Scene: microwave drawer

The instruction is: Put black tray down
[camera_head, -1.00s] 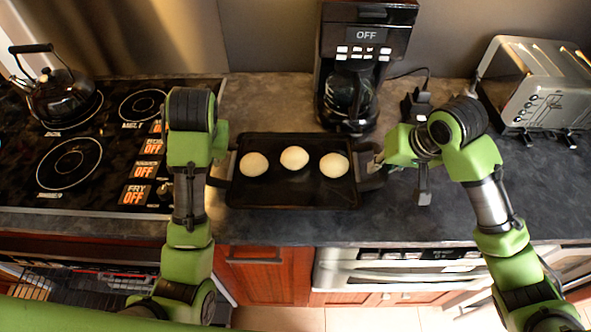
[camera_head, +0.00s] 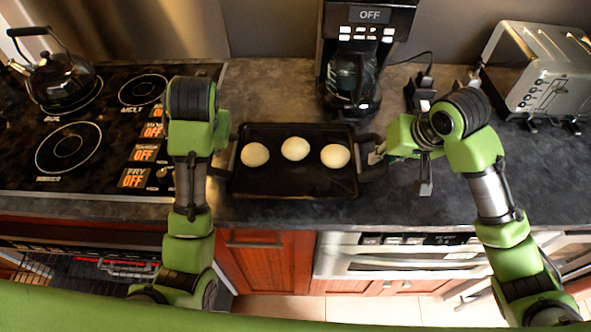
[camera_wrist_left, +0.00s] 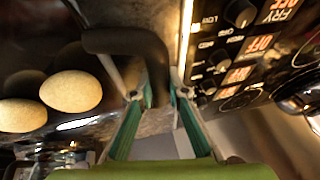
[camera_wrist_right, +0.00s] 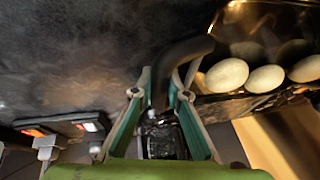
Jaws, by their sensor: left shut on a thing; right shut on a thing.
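The black tray (camera_head: 295,186) carries three pale round buns (camera_head: 295,149) and is at the counter between the stove and the coffee maker. Whether it touches the counter I cannot tell. My left gripper (camera_head: 222,172) is at the tray's left handle, mostly hidden by my arm in the head view. In the left wrist view its fingers (camera_wrist_left: 160,98) are closed around the dark handle (camera_wrist_left: 125,42). My right gripper (camera_head: 376,160) is shut on the right handle. The right wrist view shows its fingers (camera_wrist_right: 160,92) around that handle (camera_wrist_right: 182,52).
The stove (camera_head: 110,190) with a black kettle (camera_head: 60,78) lies left of the tray. A coffee maker (camera_head: 352,75) stands behind it, and a toaster (camera_head: 540,75) stands at the back right.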

